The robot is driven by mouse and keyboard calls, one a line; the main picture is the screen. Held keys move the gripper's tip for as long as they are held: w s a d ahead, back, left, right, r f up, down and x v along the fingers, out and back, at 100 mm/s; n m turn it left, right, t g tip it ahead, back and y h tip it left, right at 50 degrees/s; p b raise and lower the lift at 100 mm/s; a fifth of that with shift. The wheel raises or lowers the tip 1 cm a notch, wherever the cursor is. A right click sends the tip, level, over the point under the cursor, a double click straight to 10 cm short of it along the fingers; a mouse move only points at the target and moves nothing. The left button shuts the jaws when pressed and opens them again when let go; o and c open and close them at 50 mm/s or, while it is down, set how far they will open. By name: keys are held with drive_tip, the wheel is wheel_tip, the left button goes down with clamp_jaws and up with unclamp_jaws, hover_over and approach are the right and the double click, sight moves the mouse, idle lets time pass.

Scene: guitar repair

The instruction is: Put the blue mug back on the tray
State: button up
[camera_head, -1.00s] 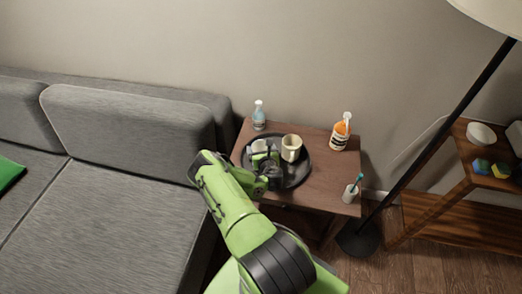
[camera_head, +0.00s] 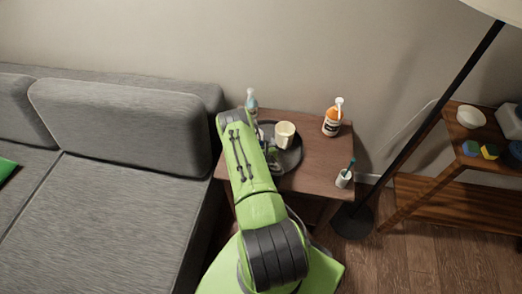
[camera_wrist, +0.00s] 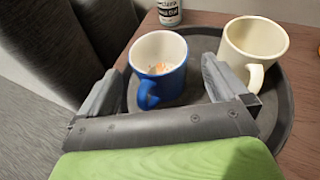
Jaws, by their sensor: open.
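The blue mug (camera_wrist: 164,88), white inside with something orange at the bottom, is upright and appears to stand on the left part of the dark round tray (camera_wrist: 277,119). Its handle points toward my gripper (camera_wrist: 160,71). The gripper is open, its two fingers apart on the left and right of the mug's near side; contact cannot be told. A cream mug (camera_wrist: 252,48) stands on the tray to the right, beside the right finger. In the head view the tray (camera_head: 293,160) and cream mug (camera_head: 285,135) show, but my arm hides the blue mug.
A grey sofa (camera_head: 110,180) is close on the left. A floor lamp (camera_head: 420,115) and shelf (camera_head: 440,195) stand right.

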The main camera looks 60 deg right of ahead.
drive_tip(key=p+v, duration=0.3)
drive_tip(key=v, duration=0.3)
drive_tip(key=w+d+r+m+g+h, duration=0.1)
drive_tip(key=w+r+m, duration=0.2)
drive_tip(key=r, duration=0.3)
drive_tip(key=w+d+r+m+g, duration=0.1)
drive_tip(key=w+d+r+m, duration=0.1)
drive_tip(key=r+m, duration=0.25)
drive_tip(key=w+d+r+m+h, duration=0.1)
drive_tip(key=w+r+m, duration=0.2)
drive_tip(key=r, duration=0.3)
drive_tip(key=w+a+r+m+g+y, duration=0.1)
drive_tip(key=w+a+r+m+y, duration=0.1)
drive_tip(key=a+r+m, duration=0.95)
drive_tip(key=s+a+r+m+y, duration=0.2)
drive_tip(key=s+a+r+y, duration=0.1)
drive_tip(key=a+r, duration=0.5)
drive_tip(key=s+a+r+m+y, duration=0.1)
drive_tip(key=s+a+m+y, duration=0.1)
drive_tip(key=s+a, duration=0.6)
drive_tip(key=s+a+r+m+g+y, duration=0.1)
drive_tip(key=s+a+r+m+y, duration=0.1)
drive_tip(key=s+a+y, duration=0.2)
drive_tip(key=s+a, duration=0.3)
drive_tip(key=a, duration=0.2)
drive_tip(key=shift+s+a, duration=0.35)
drive_tip(key=shift+s, duration=0.05)
